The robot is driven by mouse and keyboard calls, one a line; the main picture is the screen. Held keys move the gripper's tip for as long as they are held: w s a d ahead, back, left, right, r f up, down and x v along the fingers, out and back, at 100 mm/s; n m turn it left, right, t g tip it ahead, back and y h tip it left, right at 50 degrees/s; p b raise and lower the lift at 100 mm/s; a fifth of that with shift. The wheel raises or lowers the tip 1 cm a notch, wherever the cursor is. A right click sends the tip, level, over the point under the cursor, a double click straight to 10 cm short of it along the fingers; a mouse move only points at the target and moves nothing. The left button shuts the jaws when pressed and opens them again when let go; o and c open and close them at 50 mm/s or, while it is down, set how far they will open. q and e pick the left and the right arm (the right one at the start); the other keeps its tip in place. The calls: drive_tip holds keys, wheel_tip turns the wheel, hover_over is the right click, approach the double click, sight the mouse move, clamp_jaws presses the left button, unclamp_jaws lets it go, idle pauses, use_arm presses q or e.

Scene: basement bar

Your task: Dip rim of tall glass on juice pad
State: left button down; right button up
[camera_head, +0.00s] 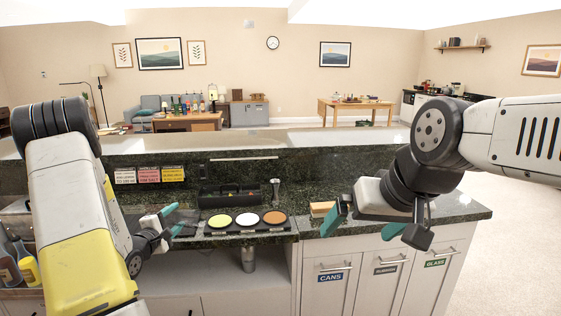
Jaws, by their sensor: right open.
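I cannot read which one is the juice pad. I cannot make out a tall glass. My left gripper (181,220) is left of the green pad, its teal fingers apart, with nothing visible between them. My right gripper (376,222) is open over the counter front, right of the pads, its teal fingers wide apart and no held object showing.
A metal jigger (276,190) stands behind the orange pad, beside a black caddy (229,194). A wooden-topped block (322,209) sits near my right gripper. A metal cup (248,258) shows below the tray. Bottles (27,268) stand at the lower left. Labelled cabinets (333,277) are below.

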use_arm(q)
drive_tip(key=shift+r+n+g, duration=0.15)
drive_tip(key=shift+n+g, duration=0.25)
drive_tip(key=shift+n, duration=0.6)
drive_tip(key=n, duration=0.1)
drive_tip(key=n+g+h, duration=0.1)
drive_tip(key=shift+r+n, duration=0.3)
drive_tip(key=n+g+h, duration=0.1)
drive_tip(key=n, duration=0.1)
drive_tip(key=n+g+h, duration=0.1)
drive_tip(key=shift+r+n, duration=0.2)
drive_tip(key=shift+n, duration=0.2)
